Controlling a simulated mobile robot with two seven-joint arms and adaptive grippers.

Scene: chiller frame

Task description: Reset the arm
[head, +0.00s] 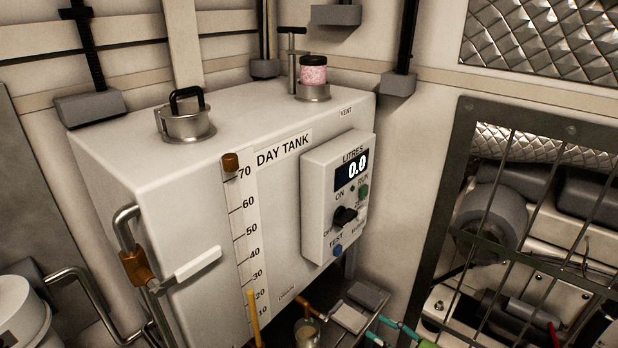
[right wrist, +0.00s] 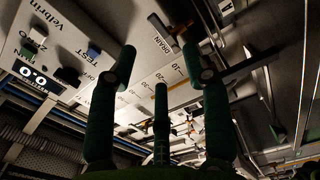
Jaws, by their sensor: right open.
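My right gripper (head: 380,327) shows only in part at the bottom edge of the head view, as teal-green fingers below the control box. In the right wrist view its dark green fingers (right wrist: 159,52) are spread apart, with nothing seen between them. The white day tank (head: 215,220) fills the middle of the head view. Its control box (head: 318,215) carries a display reading 0.0 (head: 356,167), a black knob (head: 345,216) and a blue button (head: 337,250). The box also shows at the upper left of the right wrist view (right wrist: 75,22). My left gripper is out of view.
A drain fitting with an orange handle (head: 313,311) and a small cup (head: 307,334) are near the gripper. A grey shelf (head: 366,297) is behind it. A barred cage (head: 455,185) with machinery stands at right. Pipes (head: 72,275) run along the left.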

